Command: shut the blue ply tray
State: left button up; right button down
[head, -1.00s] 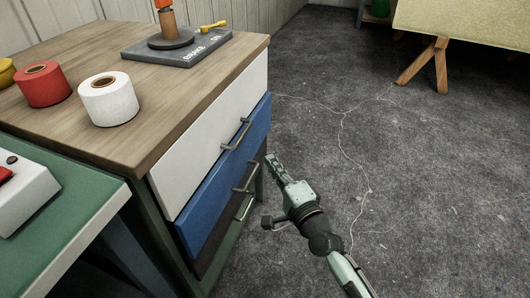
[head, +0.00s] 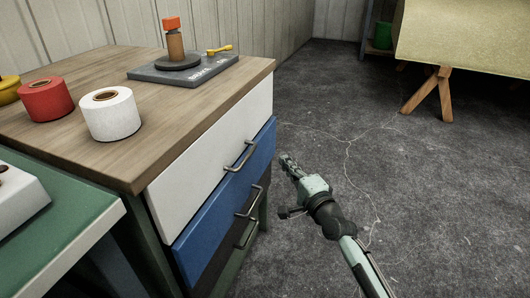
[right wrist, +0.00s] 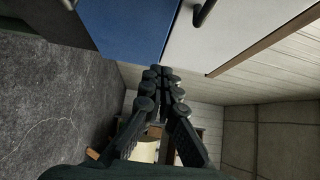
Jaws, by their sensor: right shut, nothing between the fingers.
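The blue ply tray (head: 225,200) is a drawer in the wooden-topped cabinet, below a white drawer (head: 210,150). Its front appears to stand out a little past the white one. Metal handles show on the fronts, one of them near the blue tray's lower edge (head: 250,202). My right gripper (head: 286,160) is shut and empty, beside the blue front on its right, with a visible gap in the head view. In the right wrist view the shut fingertips (right wrist: 165,73) appear just below the blue front (right wrist: 125,30) and white front (right wrist: 220,35). My left gripper is out of view.
The cabinet top (head: 160,110) holds a red roll (head: 46,99), a white roll (head: 110,114) and a grey base (head: 183,69) with a post. A green bench (head: 75,215) adjoins at left. A trestle (head: 437,95) stands at back right. Floor right of the cabinet is clear.

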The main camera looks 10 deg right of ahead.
aim_at(257, 149)
jog(key=shift+w+a, duration=0.75)
jog(key=shift+w, duration=0.5)
jog(key=shift+w+a, duration=0.75)
jog(key=shift+w, duration=0.55)
jog(key=shift+w+a, duration=0.75)
jog(key=shift+w, duration=0.5)
jog(key=shift+w+a, duration=0.6)
jog(key=shift+a, duration=0.35)
